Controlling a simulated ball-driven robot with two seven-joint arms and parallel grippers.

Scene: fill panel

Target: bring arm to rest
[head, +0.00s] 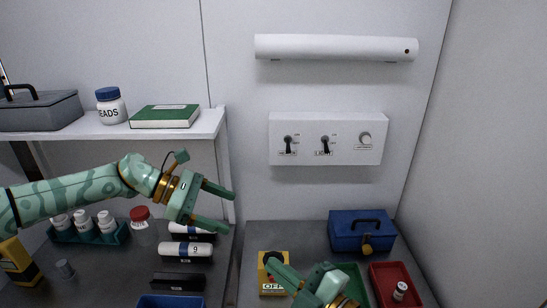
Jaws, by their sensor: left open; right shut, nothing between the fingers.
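My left arm (75,193) reaches in from the left edge and is patterned green. My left gripper (232,210) is open and empty, its two fingers pointing right, held in the air over the gap between the left bench and the right counter. My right gripper (268,262) is at the bottom, in front of the right counter, with its fingers toward a yellow box marked OFF (273,285). It holds nothing; whether it touches the box I cannot tell. The rest of my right arm is cut off by the lower edge.
A white wall panel (350,150) has two switches and a knob. A blue toolbox (361,231), a red tray (386,272) with a small vial, and a green tray (351,270) are on the counter. Several bottles in a rack (105,237) stand below the shelf (200,128).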

